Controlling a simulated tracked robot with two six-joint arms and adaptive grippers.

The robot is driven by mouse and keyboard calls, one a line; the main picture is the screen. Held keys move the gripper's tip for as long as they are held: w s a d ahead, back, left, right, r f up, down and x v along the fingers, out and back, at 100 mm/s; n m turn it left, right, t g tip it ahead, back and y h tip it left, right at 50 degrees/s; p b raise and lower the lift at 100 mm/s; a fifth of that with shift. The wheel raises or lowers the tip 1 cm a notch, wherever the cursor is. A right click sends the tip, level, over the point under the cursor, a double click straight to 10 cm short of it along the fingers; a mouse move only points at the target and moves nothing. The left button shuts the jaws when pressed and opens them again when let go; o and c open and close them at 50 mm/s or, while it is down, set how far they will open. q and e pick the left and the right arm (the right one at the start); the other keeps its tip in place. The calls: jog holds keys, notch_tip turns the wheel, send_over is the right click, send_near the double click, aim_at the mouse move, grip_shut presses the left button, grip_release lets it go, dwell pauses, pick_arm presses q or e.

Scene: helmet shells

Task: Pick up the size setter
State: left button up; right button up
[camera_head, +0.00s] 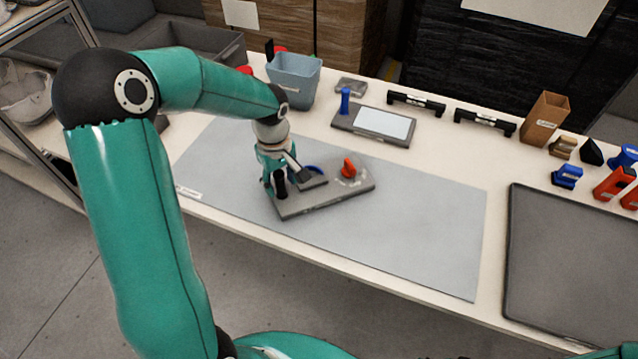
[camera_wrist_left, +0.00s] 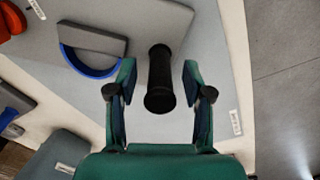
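A black cylindrical piece with a flared end (camera_head: 280,183) stands at the near left corner of a grey board (camera_head: 325,200). I take it to be the size setter, but no label on it is readable. My left gripper (camera_head: 272,175) is over that corner, pointing down. In the left wrist view the left gripper (camera_wrist_left: 160,72) is open, with the black piece (camera_wrist_left: 159,80) between its fingers and a gap on each side. My right gripper is not in view.
The board also carries a blue ring under a grey block (camera_wrist_left: 92,42) and an orange-red knob (camera_head: 348,168). A grey-blue bin (camera_head: 293,80) and a tablet-like stand (camera_head: 375,123) are behind. The grey mat (camera_head: 430,225) is clear to the right.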

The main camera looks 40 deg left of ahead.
pick_arm(q)
grip_shut()
jog(key=shift+r, duration=0.15)
